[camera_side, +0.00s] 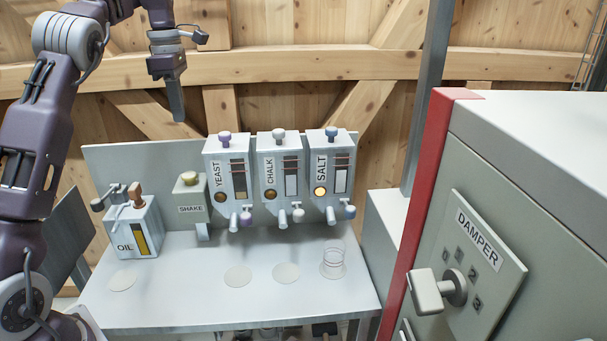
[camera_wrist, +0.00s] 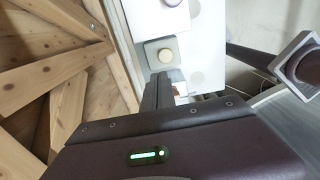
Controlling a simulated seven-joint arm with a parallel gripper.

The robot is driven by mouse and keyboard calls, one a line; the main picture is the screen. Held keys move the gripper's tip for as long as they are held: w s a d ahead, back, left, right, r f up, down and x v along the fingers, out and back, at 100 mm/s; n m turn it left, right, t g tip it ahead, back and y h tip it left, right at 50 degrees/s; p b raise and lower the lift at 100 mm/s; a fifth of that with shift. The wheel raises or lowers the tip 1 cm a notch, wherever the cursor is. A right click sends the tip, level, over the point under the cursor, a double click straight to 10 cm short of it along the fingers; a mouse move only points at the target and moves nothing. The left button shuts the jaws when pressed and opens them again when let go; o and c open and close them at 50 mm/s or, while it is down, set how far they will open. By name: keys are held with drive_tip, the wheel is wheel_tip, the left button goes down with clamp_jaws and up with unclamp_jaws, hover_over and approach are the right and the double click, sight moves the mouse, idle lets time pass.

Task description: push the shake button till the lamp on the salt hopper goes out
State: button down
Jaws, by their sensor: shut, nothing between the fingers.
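The grey SHAKE box (camera_side: 191,208) stands between the oil box and the hoppers, with a pale yellow button (camera_side: 189,178) on top. The button also shows in the wrist view (camera_wrist: 166,56), just beyond my fingertips. The salt hopper (camera_side: 329,165) is the rightmost of three on the back panel. Its round lamp (camera_side: 320,191) glows bright yellow. My gripper (camera_side: 178,117) is shut and empty, pointing down, well above the SHAKE box and apart from the button. In the wrist view its fingers (camera_wrist: 158,88) are together below the button.
The yeast hopper (camera_side: 226,160) and chalk hopper (camera_side: 277,157) have dull amber lamps. A clear cup (camera_side: 333,258) stands below the salt spout. The oil box (camera_side: 132,230) is left of SHAKE. A cabinet with a DAMPER handle (camera_side: 428,292) fills the right. The table front (camera_side: 210,305) is clear.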

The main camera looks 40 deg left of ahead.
sight(187, 172)
drive_tip(key=f, duration=1.3)
drive_tip(key=shift+s+a, duration=0.2)
drive_tip(key=shift+s, duration=0.1)
drive_tip(key=shift+f, duration=0.1)
drive_tip(key=shift+s+f, duration=0.1)
drive_tip(key=shift+f, duration=0.95)
wheel_tip(187, 172, up, 14)
drive_tip(key=shift+r, duration=0.25)
